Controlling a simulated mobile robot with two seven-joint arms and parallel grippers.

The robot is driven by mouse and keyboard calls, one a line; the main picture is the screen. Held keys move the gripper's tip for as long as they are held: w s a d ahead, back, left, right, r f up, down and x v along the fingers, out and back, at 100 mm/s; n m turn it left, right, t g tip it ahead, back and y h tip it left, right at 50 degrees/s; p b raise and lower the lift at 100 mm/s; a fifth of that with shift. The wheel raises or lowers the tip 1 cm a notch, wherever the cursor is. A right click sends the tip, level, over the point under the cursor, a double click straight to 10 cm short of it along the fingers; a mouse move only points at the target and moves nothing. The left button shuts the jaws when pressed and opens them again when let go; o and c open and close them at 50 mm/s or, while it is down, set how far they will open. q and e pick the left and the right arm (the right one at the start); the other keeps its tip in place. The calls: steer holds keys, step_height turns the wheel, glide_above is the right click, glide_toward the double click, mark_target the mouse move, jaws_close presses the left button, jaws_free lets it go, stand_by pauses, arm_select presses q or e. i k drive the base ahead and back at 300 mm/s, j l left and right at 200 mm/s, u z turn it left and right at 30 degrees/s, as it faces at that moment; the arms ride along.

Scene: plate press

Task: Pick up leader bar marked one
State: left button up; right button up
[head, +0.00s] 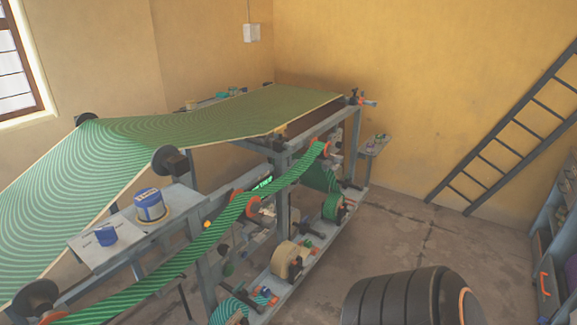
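I cannot make out a leader bar marked one in the head view, and no mark is readable at this size. A wide green striped sheet (160,140) stretches over the grey metal frame (283,160) and slopes down to the left. A narrower green striped strip (225,222) runs diagonally below it past orange-rimmed rollers. Neither of my grippers shows in the head view.
A dark ladder (515,125) leans on the yellow wall. A ribbed black cylinder (395,300) fills the lower right. Floor (410,230) right of the frame is clear.

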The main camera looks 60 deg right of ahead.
mark_target(265, 291)
steer(key=z, duration=1.8)
steer(key=i+l, duration=0.2)
steer(key=i, duration=0.3)
steer(key=i+l, duration=0.2)
steer(key=i, duration=0.3)
